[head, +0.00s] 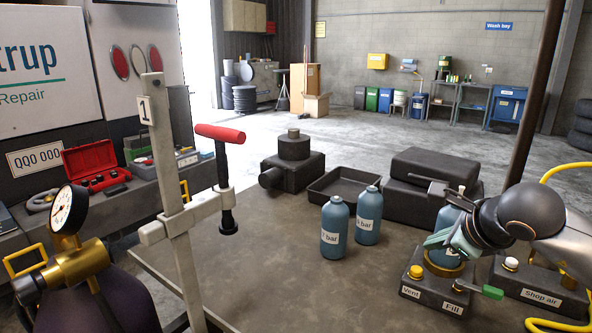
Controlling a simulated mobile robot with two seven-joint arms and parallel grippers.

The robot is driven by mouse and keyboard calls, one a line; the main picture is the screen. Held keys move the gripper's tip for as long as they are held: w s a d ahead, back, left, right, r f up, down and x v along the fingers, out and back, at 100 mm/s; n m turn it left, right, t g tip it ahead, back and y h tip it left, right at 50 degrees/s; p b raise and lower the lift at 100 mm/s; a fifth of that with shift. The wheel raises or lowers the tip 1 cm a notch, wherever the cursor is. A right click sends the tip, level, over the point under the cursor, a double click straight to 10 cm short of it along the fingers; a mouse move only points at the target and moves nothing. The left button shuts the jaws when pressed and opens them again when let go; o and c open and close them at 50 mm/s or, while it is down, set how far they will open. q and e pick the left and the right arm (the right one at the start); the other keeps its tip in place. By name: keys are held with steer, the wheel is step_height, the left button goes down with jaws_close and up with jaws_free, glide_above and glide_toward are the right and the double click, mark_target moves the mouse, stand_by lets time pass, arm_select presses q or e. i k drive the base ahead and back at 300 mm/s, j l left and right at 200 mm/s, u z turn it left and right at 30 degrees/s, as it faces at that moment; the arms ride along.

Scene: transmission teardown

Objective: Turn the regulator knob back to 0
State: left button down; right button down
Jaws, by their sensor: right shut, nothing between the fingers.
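My right gripper (437,242) comes in from the right with teal fingers, shut and empty. It is in front of a blue bottle (446,222) that stands on the dark block labelled Vent and Fill (432,287). Beside it is a second dark block labelled Shop air (540,290), with a white-topped brass button (510,264) and a brass fitting partly hidden by my right arm. I cannot tell which part is the regulator knob, nor read any setting. My left gripper is out of view.
Two blue bottles labelled bar (336,228) (368,215) stand mid-table. A dark tray (345,187) and dark housings lie behind. A clamp post with a red handle (220,133) and a pressure gauge (68,209) are at left. The front middle of the table is clear.

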mark_target(28, 289)
steer(key=k+l, duration=0.1)
steer(key=k, duration=0.8)
